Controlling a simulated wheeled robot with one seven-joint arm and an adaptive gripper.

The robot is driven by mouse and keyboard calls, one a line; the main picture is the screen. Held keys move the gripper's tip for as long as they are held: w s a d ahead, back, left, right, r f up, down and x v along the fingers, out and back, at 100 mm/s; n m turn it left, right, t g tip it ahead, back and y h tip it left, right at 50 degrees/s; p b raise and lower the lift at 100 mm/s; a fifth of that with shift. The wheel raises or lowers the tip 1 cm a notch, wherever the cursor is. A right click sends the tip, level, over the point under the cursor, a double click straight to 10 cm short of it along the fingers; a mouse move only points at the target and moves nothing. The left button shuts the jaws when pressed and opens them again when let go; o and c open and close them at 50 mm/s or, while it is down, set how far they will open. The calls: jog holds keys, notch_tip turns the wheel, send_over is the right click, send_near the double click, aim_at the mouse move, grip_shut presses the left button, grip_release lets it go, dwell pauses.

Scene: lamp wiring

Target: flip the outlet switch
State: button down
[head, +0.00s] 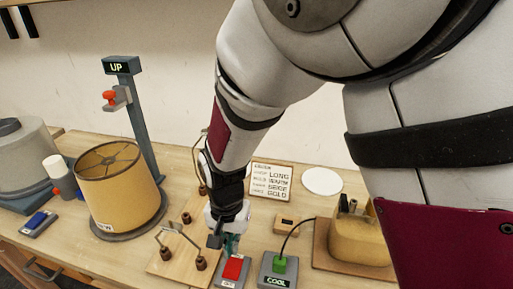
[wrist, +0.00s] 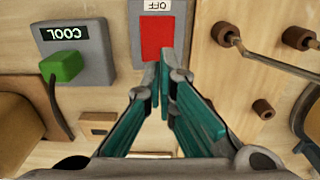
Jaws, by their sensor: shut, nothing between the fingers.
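The outlet switch, a red rocker (head: 234,269) in a grey box, sits on the bench near the front. In the wrist view the red rocker (wrist: 157,37) has an "OFF" label beside it. My gripper (head: 219,243) is shut and empty, pointing down just behind the switch box. In the wrist view its teal fingertips (wrist: 164,72) are together at the near edge of the red rocker. I cannot tell whether they touch it.
Right of the switch is a grey box (head: 272,271) labelled "COOL" with a green plug (head: 279,264) and dark cord. A board with pegs and bent wires (head: 170,240) lies to the left. A lampshade (head: 120,187), an "UP" post (head: 138,110) and a word card (head: 271,181) stand farther back.

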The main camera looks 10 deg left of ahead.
aim_at(234, 261)
jog(key=shift+f, duration=2.1)
